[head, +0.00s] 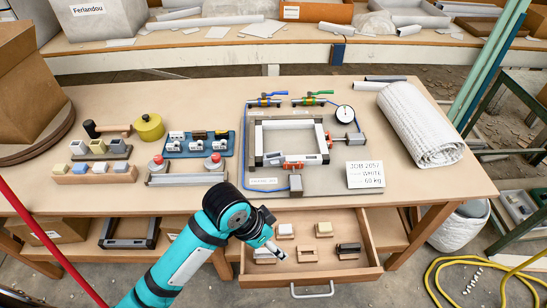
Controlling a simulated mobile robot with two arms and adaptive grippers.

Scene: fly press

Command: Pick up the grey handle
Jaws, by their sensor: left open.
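The wooden drawer (372,268) is pulled out under the table and holds several small blocks with wooden bases. A pale grey-white-topped piece (285,230) lies at its back left, a cream-topped piece (324,229) at its back middle and a black-topped piece (348,248) at its right. Another piece (265,256) is partly hidden by my left gripper (279,254), which is open above the drawer's left part. The drawer's front has a grey bar pull (311,291). I cannot tell which of these is the grey handle. My right gripper is out of view.
On the table (210,100) stand a framed fixture (290,140) with a dial gauge (345,113), a blue tray (199,144), a yellow-green round pot (149,127) and a white roll (420,125). A yellow hose (430,275) lies on the floor at the right.

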